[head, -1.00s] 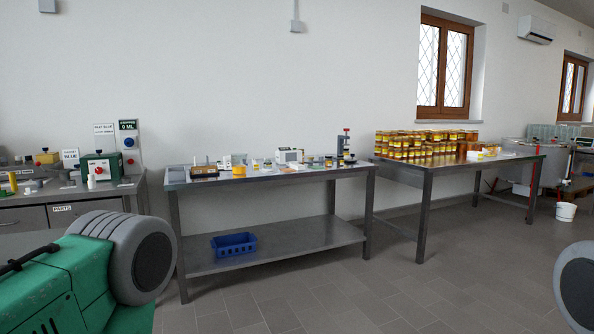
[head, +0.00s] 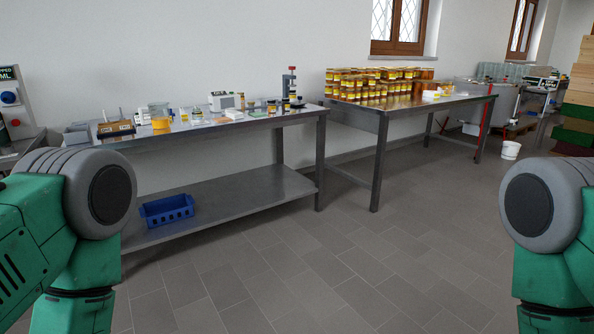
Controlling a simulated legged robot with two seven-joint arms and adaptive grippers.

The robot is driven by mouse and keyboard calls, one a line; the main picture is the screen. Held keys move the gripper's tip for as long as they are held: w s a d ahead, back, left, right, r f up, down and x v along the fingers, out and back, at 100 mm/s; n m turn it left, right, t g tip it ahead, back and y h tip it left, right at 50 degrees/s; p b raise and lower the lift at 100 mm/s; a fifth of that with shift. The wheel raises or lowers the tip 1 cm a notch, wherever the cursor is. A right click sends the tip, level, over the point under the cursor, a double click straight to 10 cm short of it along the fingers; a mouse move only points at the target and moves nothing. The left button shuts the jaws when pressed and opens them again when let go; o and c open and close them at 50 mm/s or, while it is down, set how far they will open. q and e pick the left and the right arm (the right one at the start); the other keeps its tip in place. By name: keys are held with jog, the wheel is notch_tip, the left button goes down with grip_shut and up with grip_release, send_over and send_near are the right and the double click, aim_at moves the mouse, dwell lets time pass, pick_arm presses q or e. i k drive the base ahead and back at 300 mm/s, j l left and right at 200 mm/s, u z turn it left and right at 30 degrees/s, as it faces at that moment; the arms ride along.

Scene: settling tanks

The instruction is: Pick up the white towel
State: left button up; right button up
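I cannot make out a white towel for certain. A small white item (head: 432,95) lies on the right steel table (head: 400,108), in front of the honey jars, but it is too small to tell what it is. Two green and grey links of my arms show at the left and right edges of the head view. Neither of my grippers is in view.
A steel bench (head: 215,128) with jars and small instruments stands at the left, a blue basket (head: 167,210) on its lower shelf. Rows of honey jars (head: 372,84) fill the right table's back. A white bucket (head: 510,150) stands farther right. The floor (head: 330,265) ahead is clear.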

aim_at(234, 114)
jog(key=i, duration=2.5)
